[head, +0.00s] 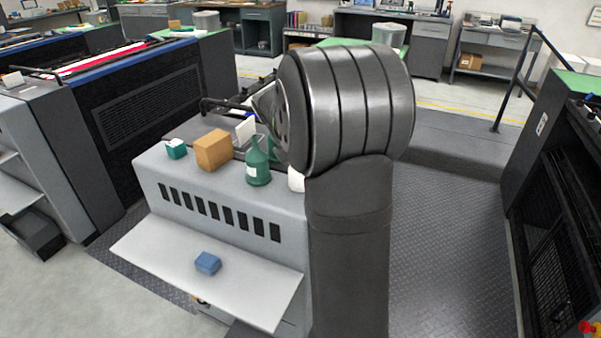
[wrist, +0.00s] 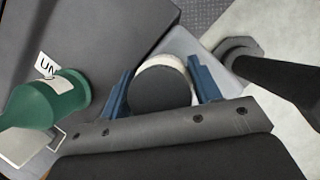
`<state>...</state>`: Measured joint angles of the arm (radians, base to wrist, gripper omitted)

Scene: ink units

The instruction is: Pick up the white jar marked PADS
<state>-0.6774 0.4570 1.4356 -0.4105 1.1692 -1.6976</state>
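A white jar with a dark round lid (wrist: 160,90) stands between the two blue fingers of my gripper (wrist: 160,84) in the wrist view, seen from above. One finger is close on each side of it; I cannot tell whether they touch it or press on it. No PADS marking shows. In the head view a small part of a white jar (head: 296,180) shows at the right end of the grey machine top, mostly hidden by my arm. My gripper is hidden there too.
A green bottle (head: 258,168) stands left of the jar; it also shows in the wrist view (wrist: 50,102). A tan box (head: 213,150) and a teal box (head: 176,149) stand farther left. A blue block (head: 207,262) lies on the lower shelf (head: 160,250), which is otherwise mostly clear.

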